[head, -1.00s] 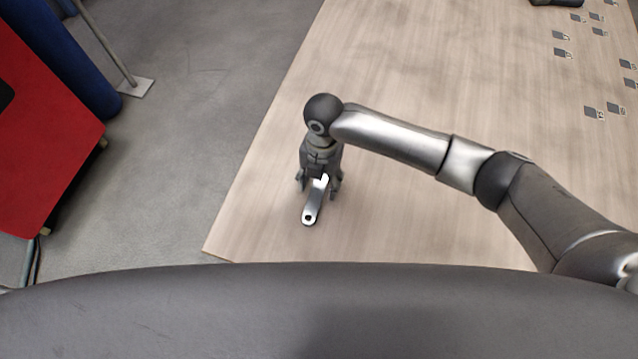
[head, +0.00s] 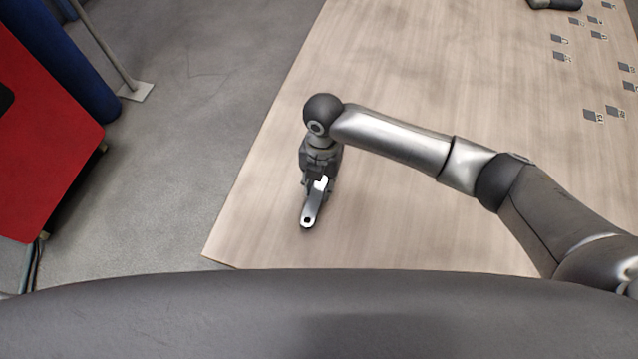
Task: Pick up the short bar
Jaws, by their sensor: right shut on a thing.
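The short bar (head: 311,210) is a small silver metal strip with a hole at its near end. It lies near the left front part of the wooden table (head: 400,225). My right gripper (head: 317,188) points down over the bar's far end and is shut on it. The fingers hide part of that end. I cannot tell whether the bar is touching the table or slightly above it. My left gripper is not in view.
Several small grey brackets (head: 592,115) lie scattered at the table's right side. A dark object (head: 553,4) is at the top right edge. Past the table's left edge are grey floor, a red cabinet (head: 45,140) and a blue cylinder (head: 65,60). The table's middle is clear.

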